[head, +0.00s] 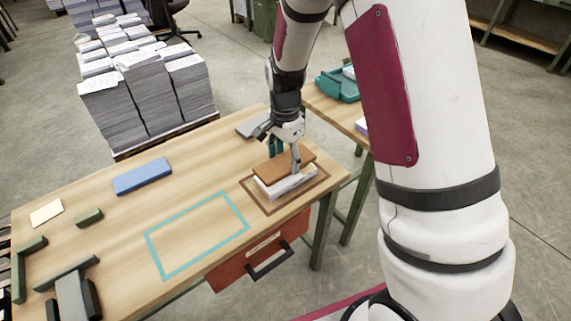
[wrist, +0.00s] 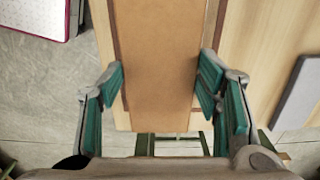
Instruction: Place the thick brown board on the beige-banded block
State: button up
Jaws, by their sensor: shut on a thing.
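The thick brown board (head: 272,166) is gripped across its width by my gripper (head: 285,160). In the wrist view the board (wrist: 158,70) runs lengthwise between the two teal-padded fingers of my gripper (wrist: 160,88). The board lies flat directly over a pale block (head: 290,187), which looks like the beige-banded block; its band cannot be made out. The board covers most of the block's top. I cannot tell whether they touch or a thin gap remains. The block sits inside a brown outline (head: 268,208) on the wooden table (head: 120,215).
A teal outline (head: 165,276) on the table is empty. Paper stacks (head: 150,95) stand behind. A red drawer (head: 240,274) hangs at the front.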

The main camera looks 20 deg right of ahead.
aim_at(286, 158)
jog(key=shift+w+d, duration=0.2)
jog(key=shift+w, duration=0.25)
jog(key=shift+w+f, duration=0.1)
jog(key=shift+f, duration=1.7)
jog(key=shift+f+b, duration=0.1)
jog(key=shift+b, duration=0.2)
jog(key=o, duration=1.2)
jog(key=shift+o, duration=0.2)
notch_tip(286, 158, up, 12)
jog(key=p, duration=0.1)
jog(key=shift+r, duration=0.2)
